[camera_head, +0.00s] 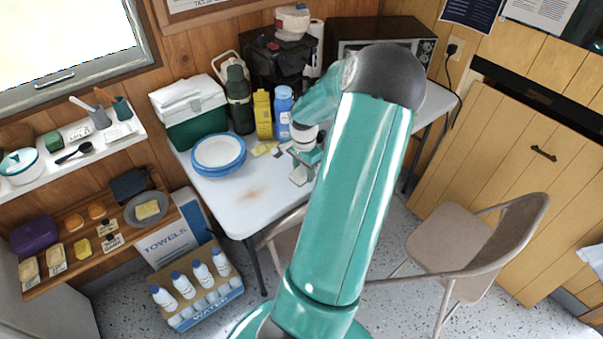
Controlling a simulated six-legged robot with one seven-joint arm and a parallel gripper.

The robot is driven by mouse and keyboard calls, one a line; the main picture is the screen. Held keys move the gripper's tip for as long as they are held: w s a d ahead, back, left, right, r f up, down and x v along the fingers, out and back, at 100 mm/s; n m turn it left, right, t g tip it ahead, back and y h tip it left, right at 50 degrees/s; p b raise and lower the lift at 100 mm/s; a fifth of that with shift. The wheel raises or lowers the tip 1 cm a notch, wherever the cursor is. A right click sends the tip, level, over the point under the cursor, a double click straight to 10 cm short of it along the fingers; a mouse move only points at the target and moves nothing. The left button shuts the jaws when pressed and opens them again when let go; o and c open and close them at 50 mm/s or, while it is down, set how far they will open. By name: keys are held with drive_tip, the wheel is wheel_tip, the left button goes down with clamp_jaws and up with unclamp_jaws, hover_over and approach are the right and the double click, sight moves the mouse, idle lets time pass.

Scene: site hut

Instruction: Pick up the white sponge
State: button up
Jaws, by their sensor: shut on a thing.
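My gripper (302,165) is over the right part of the white table, at the end of my teal arm. It is shut on a small pale block, which looks like the white sponge (298,177). The block shows at the lower left of the fingers. My gripper and arm hide part of it, and I cannot tell whether it touches the tabletop.
The white table (215,195) also holds blue-rimmed plates (218,152), a green cooler (190,112), a dark green flask (239,105), a yellow carton (263,115), a blue bottle (283,110) and a yellow item (265,148). A folding chair (465,245) stands right. The table's front left is clear.

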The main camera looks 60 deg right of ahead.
drive_tip(key=s+a+r, duration=0.7)
drive_tip(key=a, duration=0.1)
drive_tip(key=shift+s+a, duration=0.3)
drive_tip(key=shift+s, duration=0.1)
